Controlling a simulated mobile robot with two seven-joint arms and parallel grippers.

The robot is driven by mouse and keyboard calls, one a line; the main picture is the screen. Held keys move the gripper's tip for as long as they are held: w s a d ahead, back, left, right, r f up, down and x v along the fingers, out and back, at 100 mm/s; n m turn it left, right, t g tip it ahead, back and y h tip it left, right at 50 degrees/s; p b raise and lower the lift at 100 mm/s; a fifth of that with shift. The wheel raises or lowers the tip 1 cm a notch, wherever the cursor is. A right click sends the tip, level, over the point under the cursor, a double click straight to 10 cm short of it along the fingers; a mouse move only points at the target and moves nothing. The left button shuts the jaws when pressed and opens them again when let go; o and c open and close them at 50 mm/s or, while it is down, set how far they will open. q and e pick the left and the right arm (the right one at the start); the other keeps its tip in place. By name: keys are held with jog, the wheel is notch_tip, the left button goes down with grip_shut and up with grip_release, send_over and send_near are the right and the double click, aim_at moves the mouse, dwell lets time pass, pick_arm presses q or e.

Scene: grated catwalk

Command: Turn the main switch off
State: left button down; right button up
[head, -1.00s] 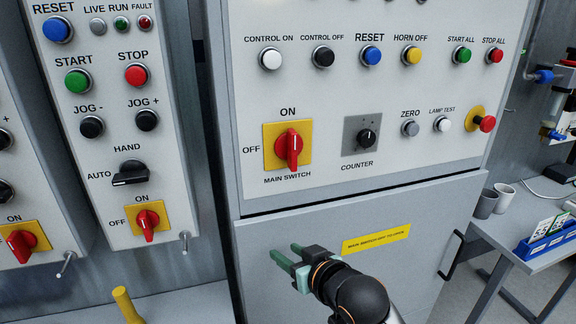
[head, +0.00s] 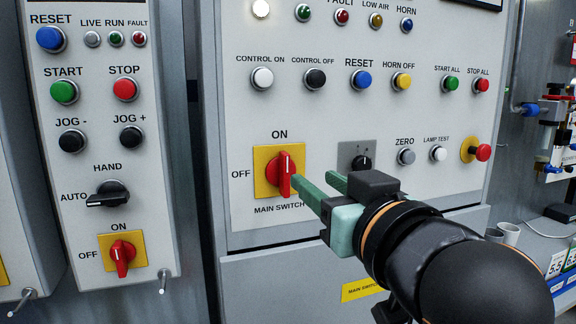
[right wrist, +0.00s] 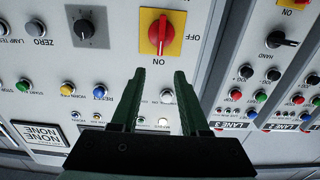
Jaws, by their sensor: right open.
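The main switch (head: 280,170) is a red rotary knob on a yellow square plate, with ON above it and OFF to its left. Its handle stands upright, in line with ON. It also shows at the top of the right wrist view (right wrist: 161,31), which sees the panel upside down. My right gripper (head: 314,181) is open, its two green fingers just to the right of the knob in the head view. One fingertip overlaps the knob's right edge there; I cannot tell whether they touch. The right wrist view shows nothing between the fingers (right wrist: 160,76). My left gripper is out of view.
A black counter knob (head: 361,162) sits right of the switch, partly behind my gripper. Push buttons line the panel above, and a red mushroom button (head: 483,152) is at right. A neighbouring panel has a smaller red switch (head: 122,256).

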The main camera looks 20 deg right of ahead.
aim_at(287, 160)
jog(key=w+p, duration=0.2)
jog(key=w, duration=0.3)
jog(key=w+p, duration=0.3)
jog(key=w, duration=0.2)
jog(key=shift+w+a+p, duration=0.2)
jog(key=shift+w+p, duration=0.1)
jog(key=shift+p, duration=0.05)
jog(key=shift+w, duration=0.85)
jog(key=shift+c, duration=0.6)
grip_shut()
